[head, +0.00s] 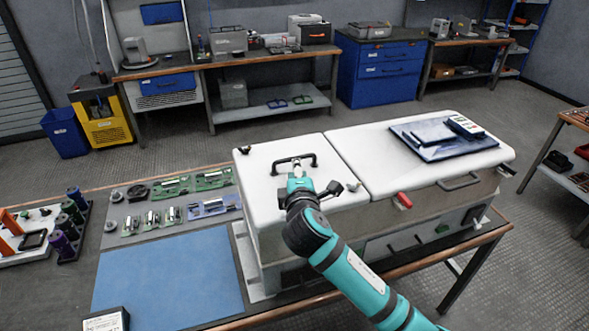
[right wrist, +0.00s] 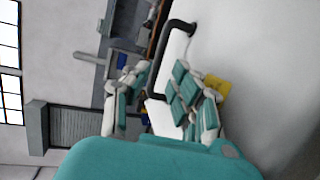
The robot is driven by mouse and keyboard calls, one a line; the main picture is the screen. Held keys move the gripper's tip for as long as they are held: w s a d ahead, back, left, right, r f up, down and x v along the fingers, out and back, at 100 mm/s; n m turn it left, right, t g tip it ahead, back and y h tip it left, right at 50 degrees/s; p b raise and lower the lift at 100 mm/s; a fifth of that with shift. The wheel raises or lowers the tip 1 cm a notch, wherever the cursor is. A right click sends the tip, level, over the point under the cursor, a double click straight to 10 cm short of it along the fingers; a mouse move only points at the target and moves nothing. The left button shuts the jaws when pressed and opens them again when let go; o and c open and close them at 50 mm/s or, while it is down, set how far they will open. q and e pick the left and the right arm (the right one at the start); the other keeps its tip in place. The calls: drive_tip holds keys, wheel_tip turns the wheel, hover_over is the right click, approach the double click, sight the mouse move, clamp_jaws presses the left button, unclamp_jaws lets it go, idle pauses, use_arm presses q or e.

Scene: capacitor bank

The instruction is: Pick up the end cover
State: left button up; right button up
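The end cover (head: 262,178) is the white left-hand lid on the long cabinet, with a black bar handle (head: 312,157) on top. My right gripper (head: 296,172) is at this handle, reaching in from the lower right. In the right wrist view, the right gripper (right wrist: 158,88) has its two teal-padded fingers apart, with the black handle (right wrist: 166,50) running between them. Whether a finger touches the bar is hard to tell. The cover lies flat and level beside the other white lid (head: 385,158). My left gripper is out of view.
A dark blue folder-like stack (head: 430,140) lies on the other lid. A red-handled latch (head: 404,200) is on the cabinet's front side. Circuit boards (head: 170,187) and a bare blue mat (head: 170,275) lie left of the cabinet.

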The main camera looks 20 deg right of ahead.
drive_tip(key=shift+w+d, duration=0.15)
drive_tip(key=shift+w, duration=0.3)
drive_tip(key=p+x, duration=0.1)
drive_tip(key=x, duration=0.3)
drive_tip(key=shift+w, duration=0.1)
clamp_jaws()
drive_tip(key=shift+r, duration=0.1)
